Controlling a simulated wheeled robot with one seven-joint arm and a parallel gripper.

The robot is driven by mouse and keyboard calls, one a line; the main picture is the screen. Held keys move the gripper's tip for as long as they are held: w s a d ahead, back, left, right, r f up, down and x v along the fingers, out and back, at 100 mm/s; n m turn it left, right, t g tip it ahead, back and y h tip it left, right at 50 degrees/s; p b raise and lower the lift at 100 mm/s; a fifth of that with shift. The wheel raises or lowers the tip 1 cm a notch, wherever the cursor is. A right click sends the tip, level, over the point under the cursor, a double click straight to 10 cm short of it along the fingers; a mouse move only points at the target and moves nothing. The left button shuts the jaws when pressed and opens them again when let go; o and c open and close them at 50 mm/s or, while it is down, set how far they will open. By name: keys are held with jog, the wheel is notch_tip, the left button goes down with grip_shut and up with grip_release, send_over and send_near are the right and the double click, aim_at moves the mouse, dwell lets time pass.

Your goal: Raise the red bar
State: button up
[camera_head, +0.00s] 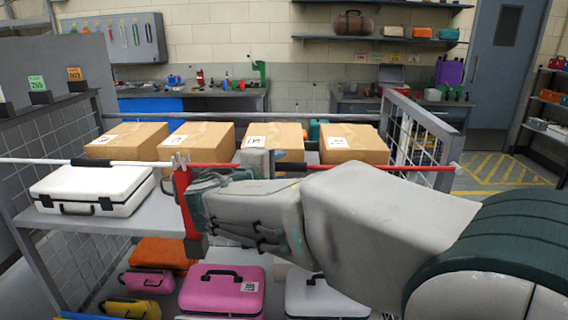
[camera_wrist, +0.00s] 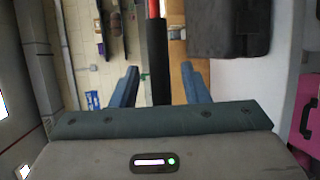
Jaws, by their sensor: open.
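The red bar (camera_head: 405,167) runs level across the front of the rack, with a black grip section (camera_head: 290,167) partway along it. A red upright post (camera_head: 186,200) stands near its left end. My gripper (camera_head: 262,160) is at the bar, just left of centre in the head view, partly hidden by my own arm. In the wrist view my gripper (camera_wrist: 158,88) is open, with a blue finger on each side of the black grip section (camera_wrist: 157,55). Gaps show between the grip and both fingers. Red shows beyond the grip at the top.
A white bar (camera_head: 125,163) with its own black grip lies left of the post. Several cardboard boxes (camera_head: 350,150) stand close behind the bars. A white case (camera_head: 92,190) sits on the shelf at left, and a pink case (camera_head: 222,292) lies below. Mesh sides (camera_head: 412,140) bound the rack.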

jog(key=shift+x, duration=1.75)
